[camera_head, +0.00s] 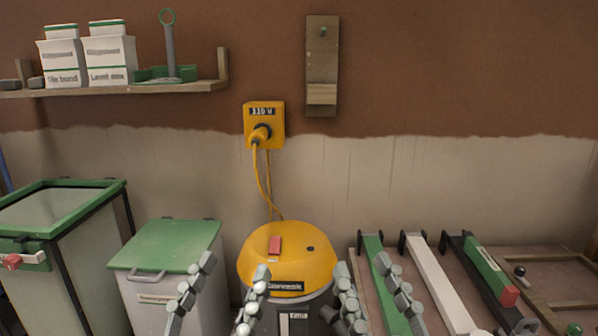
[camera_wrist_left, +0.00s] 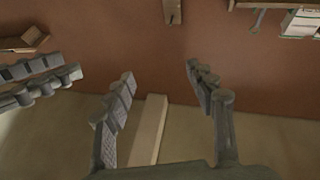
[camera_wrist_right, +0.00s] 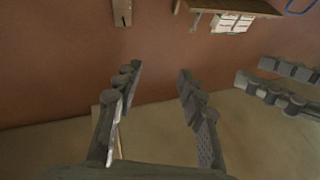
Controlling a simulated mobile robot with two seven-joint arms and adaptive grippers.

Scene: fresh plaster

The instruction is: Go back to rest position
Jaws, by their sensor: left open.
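My left gripper (camera_head: 234,265) is at the bottom of the head view, left of centre, pointing up and forward. Its two grey segmented fingers stand apart with nothing between them. The left wrist view shows the same open fingers (camera_wrist_left: 159,72). My right gripper (camera_head: 362,264) is beside it, right of centre, at about the same height. Its fingers are also apart and empty, as the right wrist view shows (camera_wrist_right: 158,71). The two grippers are side by side with a gap between them. Neither visibly holds anything.
A yellow-topped mixer or vacuum (camera_head: 287,246) stands behind the grippers, corded to a yellow wall socket (camera_head: 276,112). Green-lidded bins (camera_head: 172,247) are at left. A rack with long tools (camera_head: 437,285) is at right. A shelf with boxes (camera_head: 200,88) hangs upper left.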

